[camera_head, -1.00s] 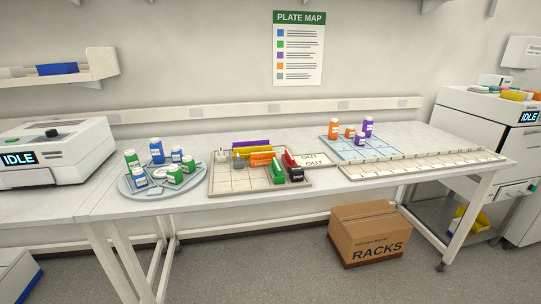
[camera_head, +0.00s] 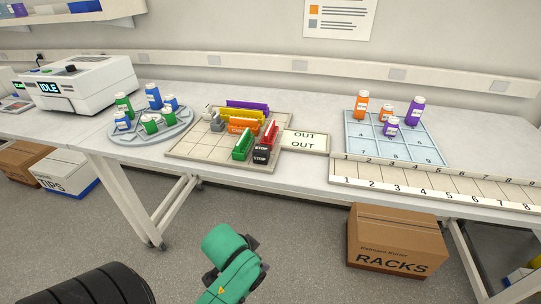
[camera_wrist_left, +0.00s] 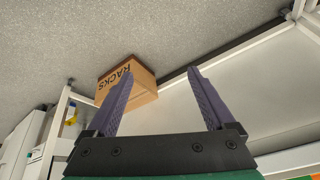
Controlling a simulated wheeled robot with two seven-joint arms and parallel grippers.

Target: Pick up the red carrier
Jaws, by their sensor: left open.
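The red carrier (camera_head: 270,133) stands in the right part of the beige gridded tray (camera_head: 190,152) on the bench. A black block marked STOP (camera_head: 262,150) is at its near end. The green carrier (camera_head: 242,144) stands just to its left. Part of my left arm, green and black, shows low in the head view, in front of the bench and well short of the tray; its fingers cannot be made out there. In the left wrist view my left gripper (camera_wrist_left: 160,77) is open and empty, its two purple fingers apart against the floor and a box. My right gripper is not in view.
Yellow, orange and purple (camera_head: 247,105) carriers stand behind the red one. An OUT mat (camera_head: 305,141) lies to the right. A round tray (camera_head: 112,138) of bottles is to the left. A blue grid (camera_head: 430,155) and a numbered strip (camera_head: 440,188) are to the right. A RACKS box (camera_head: 395,240) is below.

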